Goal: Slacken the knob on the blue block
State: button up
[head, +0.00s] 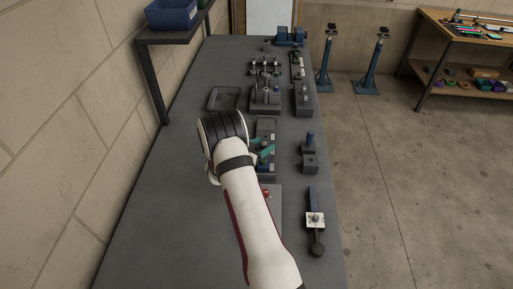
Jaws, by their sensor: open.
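My gripper (266,154) is beside the white wrist, over the middle of the bench; its two teal fingers look apart, with nothing visible between them. The arm hides part of the gripper. A blue bar-like block (312,196) lies near the bench's right edge, to the right of and nearer than my gripper. A pale square plate (308,222) with a small dark knob (314,217) sits at its near end. My gripper is well apart from this knob. Another blue piece (310,138) stands on a small grey block; I cannot tell whether it has a knob.
The grey bench (165,220) is clear along its left side. A dark tray (223,98), grey fixtures (265,97) and blue blocks (290,36) stand farther back. A shelf with a blue bin (171,14) overhangs the left. A red item (266,193) sits beside my forearm.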

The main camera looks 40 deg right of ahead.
jog(key=v, duration=1.5)
jog(key=shift+a, duration=0.2)
